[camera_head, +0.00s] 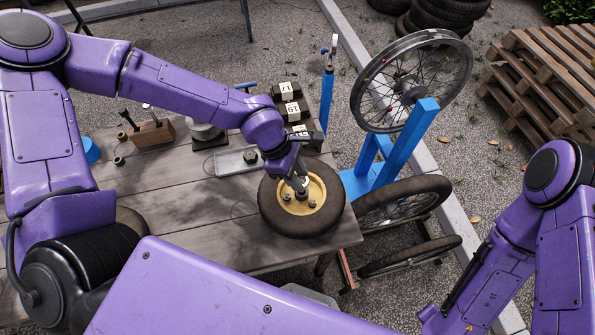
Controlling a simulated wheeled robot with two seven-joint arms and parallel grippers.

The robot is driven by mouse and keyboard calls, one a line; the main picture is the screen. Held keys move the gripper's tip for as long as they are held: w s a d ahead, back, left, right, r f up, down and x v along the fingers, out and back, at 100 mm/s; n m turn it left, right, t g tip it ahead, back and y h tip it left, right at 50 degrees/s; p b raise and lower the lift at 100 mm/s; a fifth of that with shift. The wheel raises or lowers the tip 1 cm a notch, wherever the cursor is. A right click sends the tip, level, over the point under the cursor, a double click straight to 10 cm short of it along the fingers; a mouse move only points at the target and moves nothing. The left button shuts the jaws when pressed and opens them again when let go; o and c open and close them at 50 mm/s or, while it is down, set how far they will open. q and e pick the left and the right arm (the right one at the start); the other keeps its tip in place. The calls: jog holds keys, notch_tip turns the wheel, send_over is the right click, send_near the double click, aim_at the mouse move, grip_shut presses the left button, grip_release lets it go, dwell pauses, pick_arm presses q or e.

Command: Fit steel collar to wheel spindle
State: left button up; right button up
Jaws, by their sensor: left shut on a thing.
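The wheel (333,212), a black tyre with a cream hub (314,215), lies flat at the table's right end. Several small dark fittings stand on the hub. My left gripper (300,186) reaches down over the hub's centre, where the wheel spindle is mostly hidden by the fingers. It is shut on a small metal piece, which looks like the steel collar (301,193). At this size I cannot tell whether the collar is around the spindle or just above it. My right arm is at the lower right; its gripper is not in view.
The wooden table (185,215) is bare left of the wheel. A grey tray (232,163), numbered dark blocks (292,110) and a brown block (150,134) stand behind. A blue stand (404,145) with a spoked wheel (378,82) is at the right.

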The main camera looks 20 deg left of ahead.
dwell(0.6)
pick_arm(q)
jog(key=shift+p, duration=0.35)
dwell(0.3)
jog(key=shift+p, duration=0.35)
dwell(0.3)
jog(key=shift+p, duration=0.35)
jog(key=shift+f+b, duration=1.35)
jog(key=shift+f, duration=0.9)
jog(key=o, duration=1.6)
jog(key=shift+c, duration=0.2)
